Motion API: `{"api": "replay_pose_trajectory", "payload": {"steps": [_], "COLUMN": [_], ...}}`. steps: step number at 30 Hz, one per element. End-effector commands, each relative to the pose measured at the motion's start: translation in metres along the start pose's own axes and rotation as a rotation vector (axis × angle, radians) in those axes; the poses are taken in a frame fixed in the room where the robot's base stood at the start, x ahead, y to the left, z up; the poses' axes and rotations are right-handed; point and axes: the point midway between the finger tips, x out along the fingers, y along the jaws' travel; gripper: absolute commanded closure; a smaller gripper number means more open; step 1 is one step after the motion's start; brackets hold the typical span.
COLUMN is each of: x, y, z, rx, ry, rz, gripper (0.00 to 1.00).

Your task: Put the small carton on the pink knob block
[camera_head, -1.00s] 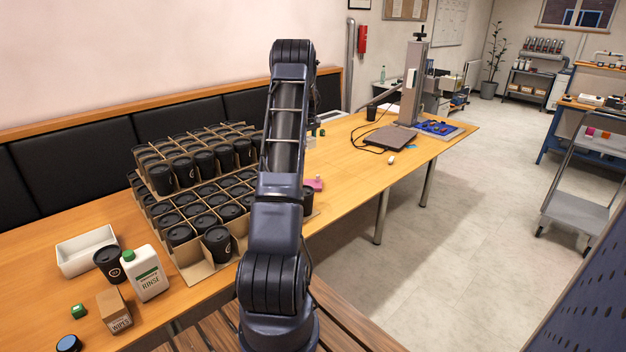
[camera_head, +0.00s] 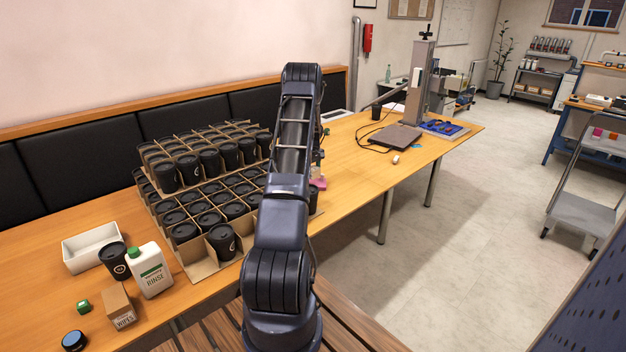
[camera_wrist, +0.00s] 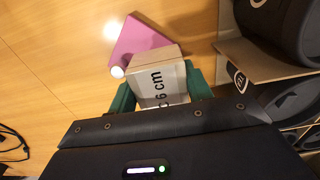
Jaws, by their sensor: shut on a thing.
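The small carton (camera_wrist: 158,80) is a pale cardboard box with a white label reading "c 6 cm". It sits between the two green fingers of my gripper (camera_wrist: 160,85) in the wrist view, and the gripper is shut on it. The pink knob block (camera_wrist: 140,42) lies on the wooden table just beyond the carton, up and left in that view. Its round white knob (camera_wrist: 117,72) shows just left of the carton. The carton covers part of the block. In the head view the pink block (camera_head: 319,183) shows beside my arm, which hides most of the gripper.
Cardboard dividers with several black cups (camera_head: 222,240) stand close on the left; cups also show at the right of the wrist view (camera_wrist: 270,25). A rinse bottle (camera_head: 150,270), a wipes box (camera_head: 119,307) and a white tray (camera_head: 70,262) are at front left.

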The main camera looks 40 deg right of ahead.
Motion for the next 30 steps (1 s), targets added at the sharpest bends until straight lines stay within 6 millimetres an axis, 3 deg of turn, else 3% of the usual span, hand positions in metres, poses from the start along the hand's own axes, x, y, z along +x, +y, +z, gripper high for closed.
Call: {"api": "replay_pose_trajectory", "payload": {"steps": [5, 12, 24, 25, 28, 30], "x": [0.011, 0.042, 0.047, 0.047, 0.046, 0.046], "y": [0.0, 0.0, 0.0, 0.0, 0.0, 0.0], "z": [0.0, 0.0, 0.0, 0.0, 0.0, 0.0], "rx": [0.0, 0.0, 0.0, 0.0, 0.0, 0.0], "ry": [0.0, 0.0, 0.0, 0.0, 0.001, 0.001], "rz": [0.0, 0.0, 0.0, 0.001, 0.001, 0.001], "gripper": [0.74, 0.74, 0.74, 0.48, 0.29, 0.29]}}
